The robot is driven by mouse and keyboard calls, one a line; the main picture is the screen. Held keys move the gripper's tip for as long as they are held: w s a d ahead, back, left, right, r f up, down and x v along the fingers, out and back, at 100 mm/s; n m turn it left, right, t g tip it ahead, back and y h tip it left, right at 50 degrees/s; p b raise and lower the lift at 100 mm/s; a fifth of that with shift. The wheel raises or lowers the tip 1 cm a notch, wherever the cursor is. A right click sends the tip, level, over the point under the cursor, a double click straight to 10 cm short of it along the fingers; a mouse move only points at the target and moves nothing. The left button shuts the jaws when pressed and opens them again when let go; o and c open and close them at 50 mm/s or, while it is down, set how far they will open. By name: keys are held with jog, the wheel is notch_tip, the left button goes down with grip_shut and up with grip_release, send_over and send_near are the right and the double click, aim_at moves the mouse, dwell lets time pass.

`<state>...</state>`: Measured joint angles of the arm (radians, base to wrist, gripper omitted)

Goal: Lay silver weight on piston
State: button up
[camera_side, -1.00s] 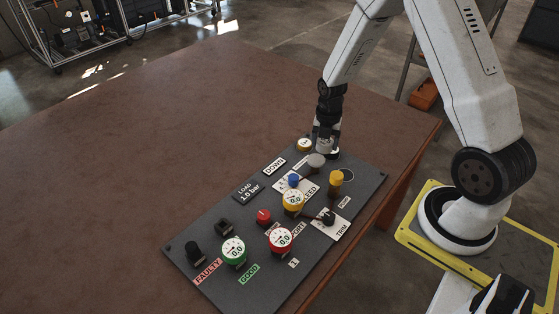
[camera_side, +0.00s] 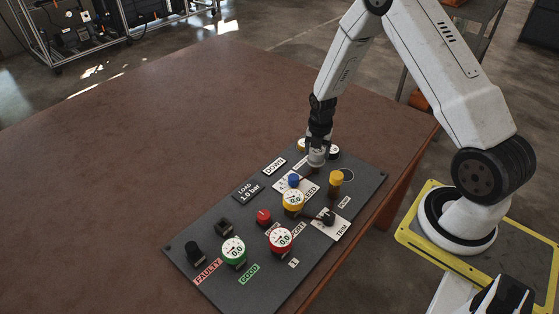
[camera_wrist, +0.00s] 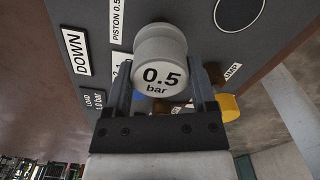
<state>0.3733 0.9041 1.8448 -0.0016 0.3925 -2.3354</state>
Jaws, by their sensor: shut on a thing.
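The silver weight (camera_wrist: 160,75), a grey cylinder marked "0.5 bar", sits between the fingers of my gripper (camera_wrist: 170,92) in the wrist view, its marked face toward the camera. Whether the weight touches the piston, I cannot tell. In the side view my gripper (camera_side: 317,156) points down at the piston's place near the panel's far end, shut on the weight. The piston is largely hidden there.
The dark panel (camera_side: 205,262) lies on a brown table (camera_side: 120,150). Close by stand a yellow knob (camera_side: 336,178), a blue knob (camera_side: 294,180) and a yellow-rimmed gauge (camera_side: 292,199). An empty ring outline (camera_wrist: 238,12) is marked on the panel. The table's left side is clear.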

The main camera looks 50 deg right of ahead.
jog(key=shift+f, duration=0.4)
jog(key=shift+f, duration=0.15)
jog(key=o, duration=1.3)
jog(key=shift+r, duration=0.2)
notch_tip(320, 180, up, 12)
jog(key=shift+a, duration=0.1)
dwell(0.3)
